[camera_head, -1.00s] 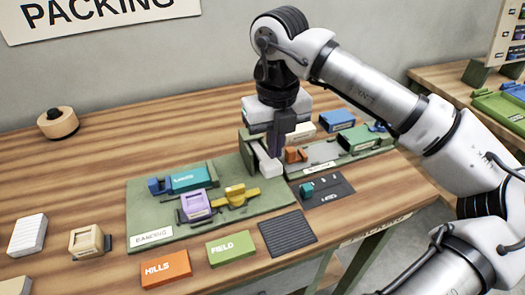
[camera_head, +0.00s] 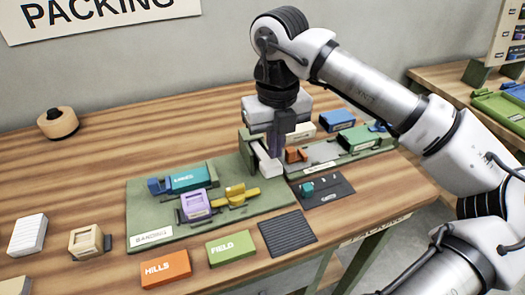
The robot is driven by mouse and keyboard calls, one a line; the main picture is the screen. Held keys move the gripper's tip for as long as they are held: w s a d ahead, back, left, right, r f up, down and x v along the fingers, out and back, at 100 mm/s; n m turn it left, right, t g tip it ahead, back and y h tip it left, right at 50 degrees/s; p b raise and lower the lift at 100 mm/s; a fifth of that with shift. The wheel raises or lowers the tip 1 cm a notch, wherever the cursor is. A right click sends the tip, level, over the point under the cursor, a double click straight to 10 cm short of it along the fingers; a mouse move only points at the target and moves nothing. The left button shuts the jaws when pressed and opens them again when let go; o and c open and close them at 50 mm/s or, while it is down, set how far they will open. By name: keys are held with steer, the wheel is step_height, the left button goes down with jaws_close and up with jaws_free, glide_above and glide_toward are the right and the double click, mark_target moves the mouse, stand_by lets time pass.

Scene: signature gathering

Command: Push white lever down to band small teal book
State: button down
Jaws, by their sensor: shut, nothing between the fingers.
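The white lever (camera_head: 268,164) sits at the right end of the green banding board (camera_head: 145,208), beside a green upright block. My gripper (camera_head: 274,155) is shut and points down at the lever, right over it. Its fingertips look very close to or touching the lever; I cannot tell which. A teal book (camera_head: 188,178) lies in a holder on the board, left of the lever, with a blue piece at its left end. A smaller teal piece (camera_head: 307,189) lies on a dark mat (camera_head: 340,188) to the right.
A purple block (camera_head: 194,204) and yellow clamp (camera_head: 240,195) sit on the board. Orange HILLS (camera_head: 166,269) and green FIELD (camera_head: 231,248) blocks lie in front, beside a ribbed black pad (camera_head: 288,233). Blue (camera_head: 338,119) and green boxes stand behind right. The back left table is mostly clear.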

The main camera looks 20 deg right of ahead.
mark_target(275, 162)
steer(key=shift+f+b, duration=3.1)
steer(key=shift+f, duration=0.3)
steer(key=shift+r, duration=0.2)
steer(key=shift+r+p, duration=2.7)
steer(key=shift+r, duration=1.7)
